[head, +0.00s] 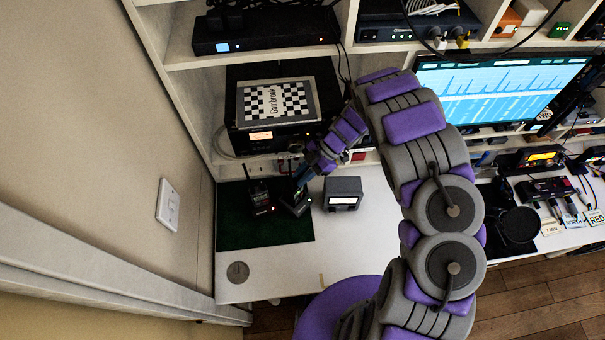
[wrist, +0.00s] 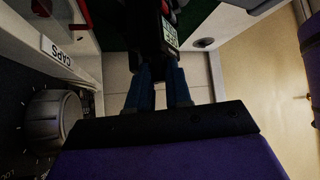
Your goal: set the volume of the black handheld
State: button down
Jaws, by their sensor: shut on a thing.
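A black handheld (head: 294,201) stands on the green mat (head: 235,225) in the head view, with a small red light on it. My gripper (head: 300,181) reaches down to its top end from the upper right. In the wrist view the handheld (wrist: 169,30) shows a small lit screen just beyond my blue fingers (wrist: 160,78). The fingers are shut at its top end; the exact part between them is dark and hidden. A second dark handheld (head: 260,197) with an antenna and a red light stands just to the left, apart from my gripper.
A grey box with a meter (head: 343,193) stands close to the right of the handheld. Behind is a cubby with a large black radio (head: 262,136) and a checkered booklet (head: 277,100). A large knob (wrist: 51,119) is near in the wrist view. The front white tabletop is mostly clear.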

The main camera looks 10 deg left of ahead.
jog(key=c, duration=1)
grip_release()
jog(key=shift+a, duration=0.1)
jog(key=shift+c, duration=0.2)
jog(key=v, duration=0.7)
jog(key=shift+p, duration=0.35)
jog(key=shift+w+r, duration=0.1)
